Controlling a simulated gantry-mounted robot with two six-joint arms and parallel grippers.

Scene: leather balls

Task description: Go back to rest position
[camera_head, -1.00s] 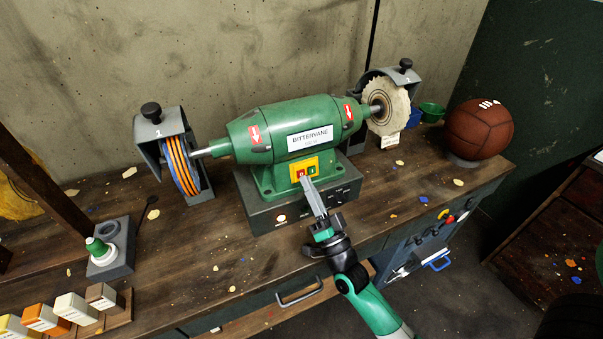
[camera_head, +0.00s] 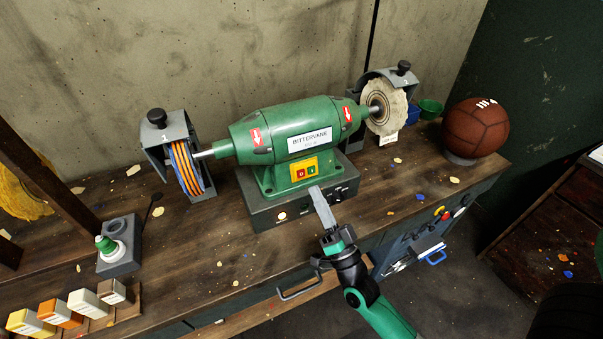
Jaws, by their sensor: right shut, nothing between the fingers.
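My right gripper (camera_head: 322,208) is shut and empty. The grinder (camera_head: 250,136) is green, with a striped wheel (camera_head: 184,168) on the left and a pale buffing wheel (camera_head: 386,108) on the right. My left gripper is not in view.
A brown leather ball (camera_head: 476,127) rests on a ring at the bench's right end. Colored blocks (camera_head: 62,313) and a green-capped bottle (camera_head: 106,245) in a grey holder stand at the left. A drawer handle (camera_head: 300,288) projects from the front edge.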

